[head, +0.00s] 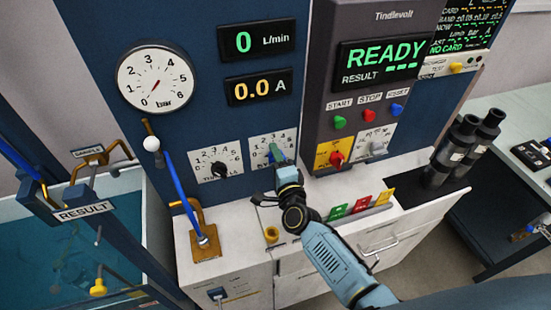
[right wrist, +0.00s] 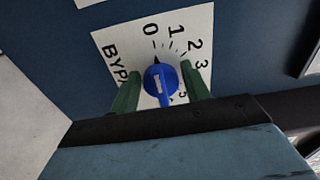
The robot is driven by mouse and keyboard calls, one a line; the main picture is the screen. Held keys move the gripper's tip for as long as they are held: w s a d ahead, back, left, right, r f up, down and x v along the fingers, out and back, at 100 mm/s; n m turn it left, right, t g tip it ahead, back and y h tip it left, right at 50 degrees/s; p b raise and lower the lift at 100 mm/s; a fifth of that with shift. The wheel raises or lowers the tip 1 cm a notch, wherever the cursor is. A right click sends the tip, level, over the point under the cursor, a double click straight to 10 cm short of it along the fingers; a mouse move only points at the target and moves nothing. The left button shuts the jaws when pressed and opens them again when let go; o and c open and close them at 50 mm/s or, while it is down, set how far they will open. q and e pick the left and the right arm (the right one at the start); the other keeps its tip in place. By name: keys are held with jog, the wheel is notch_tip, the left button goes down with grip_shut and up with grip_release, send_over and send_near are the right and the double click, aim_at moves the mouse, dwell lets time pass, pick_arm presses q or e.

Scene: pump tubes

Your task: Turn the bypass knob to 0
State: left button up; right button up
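The bypass knob (right wrist: 161,82) is blue with a raised bar and a pale stripe, on a white numbered plate (right wrist: 113,44) in the right wrist view. A small dark pointer at its upper edge appears to aim at or near the 0. My right gripper (right wrist: 161,73) is open, with one green finger on each side of the knob. A gap shows at the left finger; whether the right finger touches is unclear. In the head view the gripper (head: 277,157) reaches the bypass plate (head: 260,142) and mostly hides the knob. My left gripper is out of view.
The throttle dial (head: 216,160) is left of the bypass plate. A blue-handled lever (head: 179,195) stands farther left. Red and grey switches (head: 337,158) are close on the right. Colored tags (head: 360,197) and dark cylinders (head: 457,145) are on the white counter.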

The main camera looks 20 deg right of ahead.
jog(key=shift+o, duration=1)
jog(key=s, duration=1.3)
jog(key=shift+s+d+b, duration=0.2)
jog(key=shift+d+b, duration=0.05)
jog(key=shift+b, duration=0.15)
